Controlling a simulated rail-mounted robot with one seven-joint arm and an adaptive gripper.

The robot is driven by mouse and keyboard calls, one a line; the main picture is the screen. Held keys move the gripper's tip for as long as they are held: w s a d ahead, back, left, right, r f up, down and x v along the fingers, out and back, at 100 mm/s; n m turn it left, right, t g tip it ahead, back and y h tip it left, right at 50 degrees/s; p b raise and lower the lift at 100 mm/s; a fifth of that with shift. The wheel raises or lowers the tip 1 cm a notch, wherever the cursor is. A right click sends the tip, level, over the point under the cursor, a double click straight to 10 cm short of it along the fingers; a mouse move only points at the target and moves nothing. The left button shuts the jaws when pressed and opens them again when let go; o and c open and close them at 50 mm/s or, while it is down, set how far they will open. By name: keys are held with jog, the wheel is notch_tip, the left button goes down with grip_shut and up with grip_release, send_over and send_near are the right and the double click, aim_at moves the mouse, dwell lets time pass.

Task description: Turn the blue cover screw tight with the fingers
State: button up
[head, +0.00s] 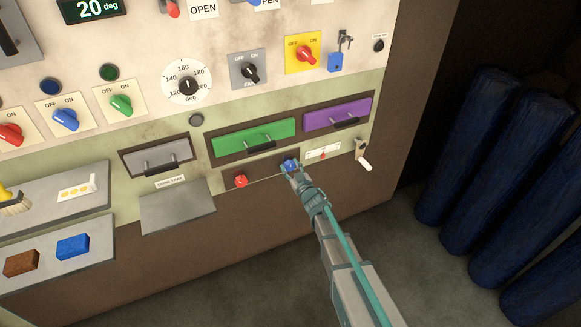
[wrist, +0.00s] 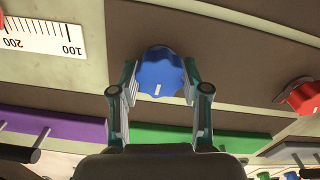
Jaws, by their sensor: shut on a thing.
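The blue cover screw (head: 290,164) sits on the lower panel below the green drawer, in the head view. In the wrist view the blue cover screw (wrist: 160,74) shows a scalloped rim and a short white mark near its lower edge. My gripper (head: 290,168) is at the screw, and in the wrist view my gripper (wrist: 160,85) has one finger on each side of it. The fingers are shut on the screw's rim. The screw's threads and its seat are hidden.
A red screw (head: 240,180) is to the left of the blue one. A scale plate (head: 323,152) and a white-handled lever (head: 363,155) are to the right. The green drawer (head: 250,138) and purple drawer (head: 338,114) have protruding handles above. Blue rolls (head: 480,145) stand far right.

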jog(key=o, duration=1.1)
jog(key=shift+o, duration=0.2)
jog(key=v, duration=1.2)
